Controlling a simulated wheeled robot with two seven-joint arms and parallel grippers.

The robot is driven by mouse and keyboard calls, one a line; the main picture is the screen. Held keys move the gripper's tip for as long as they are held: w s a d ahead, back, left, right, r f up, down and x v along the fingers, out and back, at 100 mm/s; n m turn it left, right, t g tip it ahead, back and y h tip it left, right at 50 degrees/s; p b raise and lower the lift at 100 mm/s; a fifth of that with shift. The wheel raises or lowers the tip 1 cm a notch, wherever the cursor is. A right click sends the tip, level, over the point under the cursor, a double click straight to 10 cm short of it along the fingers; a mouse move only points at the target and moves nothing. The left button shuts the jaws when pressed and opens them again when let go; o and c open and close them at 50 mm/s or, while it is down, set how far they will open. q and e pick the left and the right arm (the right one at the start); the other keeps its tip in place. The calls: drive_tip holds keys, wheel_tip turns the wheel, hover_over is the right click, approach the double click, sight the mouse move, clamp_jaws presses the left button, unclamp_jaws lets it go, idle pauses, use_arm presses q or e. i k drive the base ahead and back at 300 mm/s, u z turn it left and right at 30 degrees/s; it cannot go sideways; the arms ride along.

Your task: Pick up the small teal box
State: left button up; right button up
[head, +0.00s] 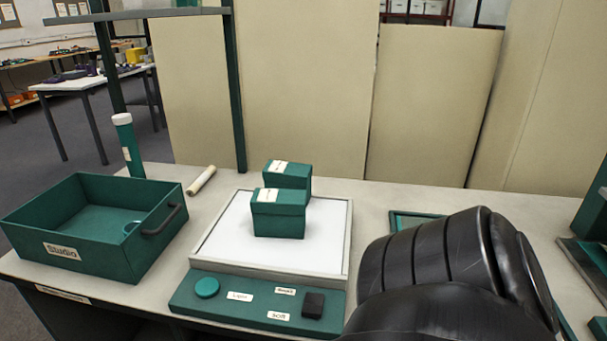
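Two lidded teal boxes with white labels stand on a white panel (221,235) in a grey frame at the middle of the table. The front teal box (278,222) partly hides the rear teal box (294,181); I cannot tell whether they touch. They look close in size, the rear one slightly smaller in the picture. My black right arm fills the lower right, apart from the boxes in the picture. Neither gripper is in view.
An open teal drawer-like bin (68,265) with a black handle and a ring inside stands left. Behind it are a capped teal tube (128,148) and a cream roll (201,180). A teal control strip (255,306) lies in front. Tall beige boards (305,90) stand behind the table.

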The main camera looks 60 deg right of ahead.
sight(276, 173)
drive_tip(key=k, duration=0.2)
drive_tip(key=z, duration=3.15)
drive_tip(key=k, duration=0.9)
drive_tip(key=u, duration=1)
drive_tip(key=i, duration=1)
drive_tip(key=k, duration=0.5)
drive_tip(key=u, duration=1.3)
drive_tip(key=i, duration=0.35)
drive_tip(key=z, duration=2.45)
